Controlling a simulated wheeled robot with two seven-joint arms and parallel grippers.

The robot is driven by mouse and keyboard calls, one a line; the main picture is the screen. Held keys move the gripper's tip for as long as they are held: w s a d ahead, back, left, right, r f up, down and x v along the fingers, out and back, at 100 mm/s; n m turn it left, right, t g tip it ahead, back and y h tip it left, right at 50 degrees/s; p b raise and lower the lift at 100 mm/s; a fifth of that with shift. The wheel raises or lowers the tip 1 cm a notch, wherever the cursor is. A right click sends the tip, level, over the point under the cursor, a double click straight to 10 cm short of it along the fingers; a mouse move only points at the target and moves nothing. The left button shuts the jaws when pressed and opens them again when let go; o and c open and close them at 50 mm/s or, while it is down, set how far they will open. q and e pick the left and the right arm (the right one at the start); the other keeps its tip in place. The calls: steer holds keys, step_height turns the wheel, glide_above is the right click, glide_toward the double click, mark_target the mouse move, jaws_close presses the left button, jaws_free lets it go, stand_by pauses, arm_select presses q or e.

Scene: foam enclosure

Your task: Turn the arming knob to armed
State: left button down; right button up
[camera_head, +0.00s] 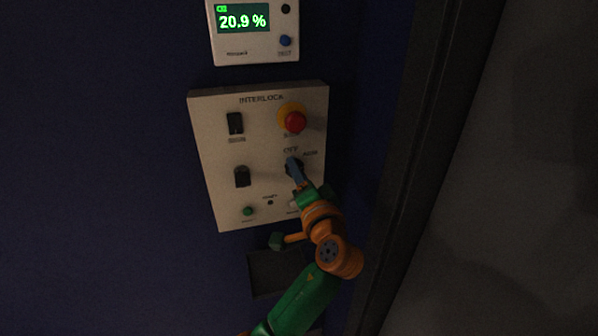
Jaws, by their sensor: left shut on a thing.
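The interlock panel (212,150) is a pale box on the dark blue wall. The arming knob (293,164) is at its right side, below the red button, with the printed words OFF above it and ARM to its upper right. My left gripper (297,172) is shut on the knob, its arm reaching up from the bottom of the view. The fingers cover much of the knob, so I cannot tell its exact pointer direction. My right gripper is not in view.
A red stop button (295,121) on a yellow base sits just above the knob. A dark switch (235,123), a black knob (242,176) and a green button (248,211) are on the left. An oxygen meter (242,48) reads 20.9 %. A dark frame edge (410,150) stands to the right.

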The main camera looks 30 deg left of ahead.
arm_select(q)
steer(key=shift+c, duration=2)
jaws_free()
steer(key=b+v, duration=0.2)
steer(key=v, duration=0.5)
